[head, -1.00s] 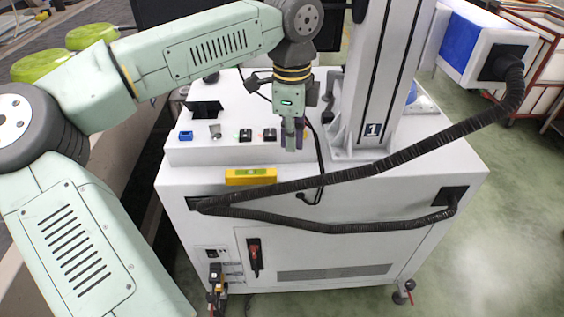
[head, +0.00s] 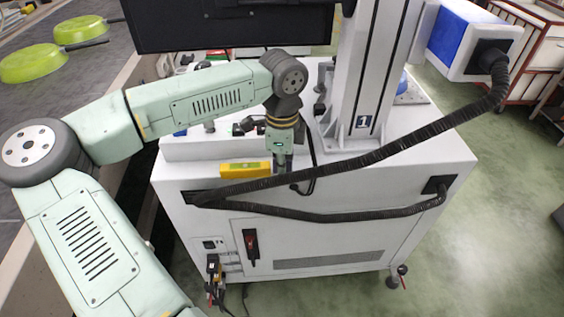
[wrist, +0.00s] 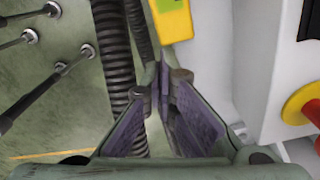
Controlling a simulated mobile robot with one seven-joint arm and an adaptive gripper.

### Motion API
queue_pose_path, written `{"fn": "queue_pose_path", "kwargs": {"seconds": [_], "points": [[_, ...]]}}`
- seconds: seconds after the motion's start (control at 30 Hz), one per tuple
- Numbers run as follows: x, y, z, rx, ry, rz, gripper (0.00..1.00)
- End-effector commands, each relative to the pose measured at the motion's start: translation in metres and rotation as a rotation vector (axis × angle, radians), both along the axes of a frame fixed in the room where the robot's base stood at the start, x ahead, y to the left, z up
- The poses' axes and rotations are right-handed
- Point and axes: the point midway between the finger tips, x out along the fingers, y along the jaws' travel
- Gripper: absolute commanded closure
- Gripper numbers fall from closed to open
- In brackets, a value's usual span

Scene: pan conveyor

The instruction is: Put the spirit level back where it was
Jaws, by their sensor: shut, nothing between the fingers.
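The yellow spirit level (head: 245,170) lies along the front top edge of the white cabinet, just left of my gripper (head: 280,165) in the head view. One end of the spirit level also shows at the top of the wrist view (wrist: 172,20), just beyond the fingertips. My gripper (wrist: 164,78) points down at the cabinet's front edge, with its fingers together and nothing between them. I cannot tell whether the fingertips touch the spirit level.
The white cabinet (head: 330,235) carries a grey column (head: 370,80). A black corrugated hose (head: 400,158) loops across its front, close to my gripper. A red knob on yellow (wrist: 300,105) is at the wrist view's right. A dark screen (head: 230,25) stands behind my arm.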

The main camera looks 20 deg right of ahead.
Motion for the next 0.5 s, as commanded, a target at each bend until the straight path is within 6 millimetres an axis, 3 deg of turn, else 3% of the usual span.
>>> {"fn": "queue_pose_path", "kwargs": {"seconds": [0.17, 0.5], "points": [[0.002, 0.003, -0.001, 0.000, -0.001, 0.002, 1.00], [0.036, 0.057, -0.003, -0.001, -0.003, 0.005, 1.00]]}}
